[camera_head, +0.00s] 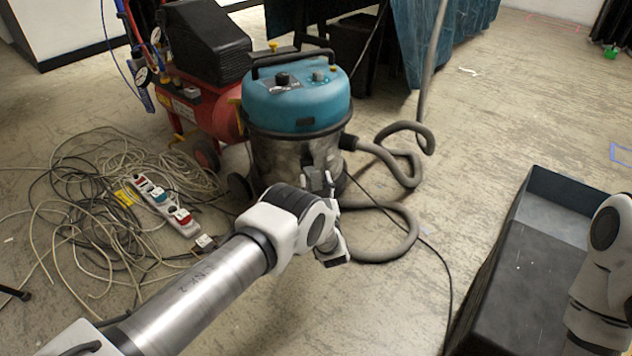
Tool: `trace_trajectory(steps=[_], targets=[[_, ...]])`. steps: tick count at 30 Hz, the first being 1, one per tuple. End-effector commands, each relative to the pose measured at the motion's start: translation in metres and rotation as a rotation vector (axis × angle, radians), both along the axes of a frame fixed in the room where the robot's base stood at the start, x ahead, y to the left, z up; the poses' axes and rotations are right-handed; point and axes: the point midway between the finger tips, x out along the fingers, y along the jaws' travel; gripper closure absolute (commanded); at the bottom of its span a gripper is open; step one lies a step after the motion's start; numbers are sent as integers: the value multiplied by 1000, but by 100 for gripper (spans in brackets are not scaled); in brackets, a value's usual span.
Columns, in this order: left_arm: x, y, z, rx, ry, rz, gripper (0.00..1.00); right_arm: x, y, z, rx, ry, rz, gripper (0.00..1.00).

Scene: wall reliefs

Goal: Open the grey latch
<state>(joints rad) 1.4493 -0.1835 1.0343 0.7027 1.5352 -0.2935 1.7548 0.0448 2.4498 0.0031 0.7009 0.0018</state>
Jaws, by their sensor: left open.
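I cannot make out a grey latch for certain in the head view. A teal-lidded vacuum cleaner (297,96) with a metal drum stands near the middle of the picture. My left arm comes in from the lower left. My left gripper (328,218) is open and appears empty, in front of the drum's lower part in the picture, and hides some of it. I cannot tell how far it is from the drum. My right arm shows at the right edge, but its gripper is out of view.
A grey hose (385,155) curls right of the vacuum. Tangled cables (80,205) and a power strip (165,207) lie on the left floor. A red compressor (200,105) stands behind them. A dark open box (525,265) is at the right. Floor between hose and box is mostly clear.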

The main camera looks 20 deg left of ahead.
Motion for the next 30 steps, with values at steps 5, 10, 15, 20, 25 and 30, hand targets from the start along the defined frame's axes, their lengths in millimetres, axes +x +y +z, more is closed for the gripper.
trace_trajectory(steps=[5,10,15,20,25,30], targets=[[-20,-14,-7,2,2,-3,42,0,0,0,0,0,0,100],[-57,-38,-19,0,4,-5,42,0,0,0,0,0,0,100],[-86,-55,-28,1,3,-1,42,0,0,0,0,0,0,100],[-97,-61,-31,0,1,-1,42,0,0,0,0,0,0,100],[-97,-61,-32,-1,1,0,42,0,0,0,0,0,0,100],[-97,-61,-32,-1,1,0,42,0,0,0,0,0,0,100]])
